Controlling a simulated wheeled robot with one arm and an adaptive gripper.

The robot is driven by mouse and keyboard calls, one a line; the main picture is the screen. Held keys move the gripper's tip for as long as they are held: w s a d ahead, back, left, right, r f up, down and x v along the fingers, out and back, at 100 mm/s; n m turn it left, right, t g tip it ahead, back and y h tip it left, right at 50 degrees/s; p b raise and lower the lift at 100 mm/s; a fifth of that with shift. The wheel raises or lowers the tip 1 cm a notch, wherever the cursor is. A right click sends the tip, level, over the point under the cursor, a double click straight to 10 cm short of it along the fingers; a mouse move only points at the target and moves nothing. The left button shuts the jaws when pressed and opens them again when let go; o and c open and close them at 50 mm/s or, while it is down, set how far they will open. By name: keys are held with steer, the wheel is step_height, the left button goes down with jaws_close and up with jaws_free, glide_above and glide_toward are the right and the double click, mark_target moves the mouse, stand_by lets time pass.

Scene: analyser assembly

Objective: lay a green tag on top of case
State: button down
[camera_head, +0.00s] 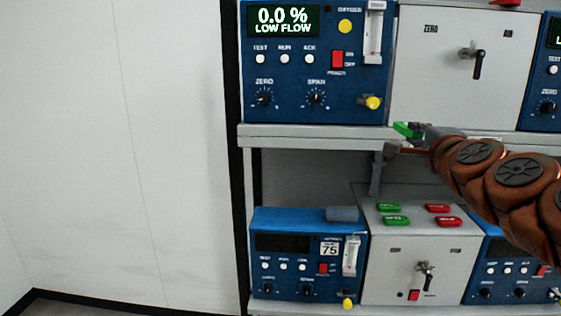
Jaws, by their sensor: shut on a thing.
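My gripper (420,131) is at the front edge of the upper shelf, with my arm coming in from the right. It is shut on a green tag (404,128), which sticks out to the left of the fingers. A grey case (375,252) stands on the lower shelf, below the gripper. Two green tags (389,207) and two red tags (437,208) lie on its top. Another grey case (425,95), with a black handle and the word ZERO, stands on the upper shelf; its top is mostly out of view.
A blue analyser (315,105) reading LOW FLOW stands on the upper shelf (310,132). A smaller blue analyser (258,272) stands left of the lower case, and another (488,258) right of it. A grey post (376,172) rises behind the lower case. Open floor lies at left.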

steer(key=w+a+f, duration=0.4)
steer(key=w+f, duration=0.5)
steer(key=f, duration=0.3)
steer(key=w+a+f, duration=0.5)
steer(key=w+f, duration=0.5)
steer(key=f, duration=0.2)
steer(key=shift+w+a+f+y, duration=0.2)
steer(key=shift+w+y, duration=0.05)
steer(key=shift+y, duration=0.05)
steer(key=shift+r, duration=0.1)
steer(key=shift+a+f, duration=0.1)
steer(key=shift+f, duration=0.2)
steer(key=shift+s+d+f+b, duration=0.1)
steer(key=shift+f+b, duration=0.1)
steer(key=shift+f, duration=0.4)
steer(key=shift+d+f+b, duration=0.1)
steer(key=shift+f+b, duration=0.05)
steer(key=shift+f, duration=0.45)
